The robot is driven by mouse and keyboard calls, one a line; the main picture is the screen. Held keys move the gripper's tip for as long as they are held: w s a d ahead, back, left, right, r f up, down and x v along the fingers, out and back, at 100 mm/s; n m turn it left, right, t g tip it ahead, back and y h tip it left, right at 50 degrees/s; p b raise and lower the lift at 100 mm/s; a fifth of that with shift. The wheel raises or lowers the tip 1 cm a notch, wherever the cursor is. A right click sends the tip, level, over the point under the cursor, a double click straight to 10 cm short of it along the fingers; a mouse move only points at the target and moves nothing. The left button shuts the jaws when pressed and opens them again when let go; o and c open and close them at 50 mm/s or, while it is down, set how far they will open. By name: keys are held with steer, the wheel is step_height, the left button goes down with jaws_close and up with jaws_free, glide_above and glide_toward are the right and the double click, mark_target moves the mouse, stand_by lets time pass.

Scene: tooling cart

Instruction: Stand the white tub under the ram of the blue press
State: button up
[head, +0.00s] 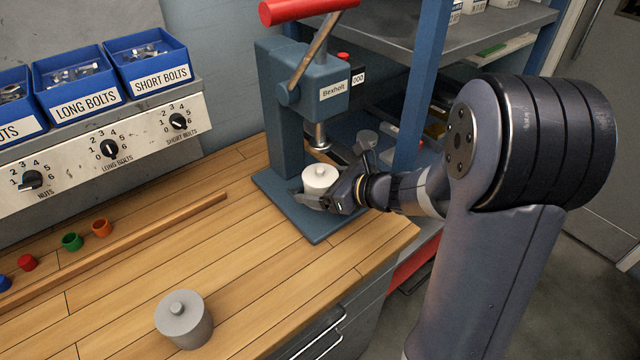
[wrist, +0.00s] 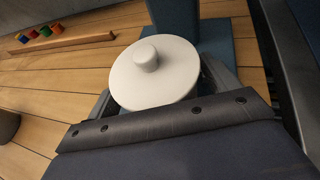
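The white tub (head: 320,178), a round pot with a knobbed lid, is upright at the blue press (head: 283,110), over its base plate (head: 318,230). In the head view it appears below and slightly in front of the ram (head: 319,137). My gripper (head: 325,198) reaches in from the right, its fingers low on either side of the tub. In the wrist view the tub (wrist: 153,72) sits between the fingers (wrist: 160,95), which look closed on it. The lid hides the contact, and I cannot tell whether the tub's bottom touches the plate.
A grey lidded tub (head: 184,320) stands at the bench front. A wooden strip (head: 130,240) and several small coloured cups (head: 72,241) lie to the left. The press's red handle (head: 300,10) is above. Shelving (head: 480,40) stands behind. The middle of the bench is clear.

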steer(key=shift+r, duration=0.25)
steer(key=v, duration=1.2)
steer(key=shift+p, duration=0.4)
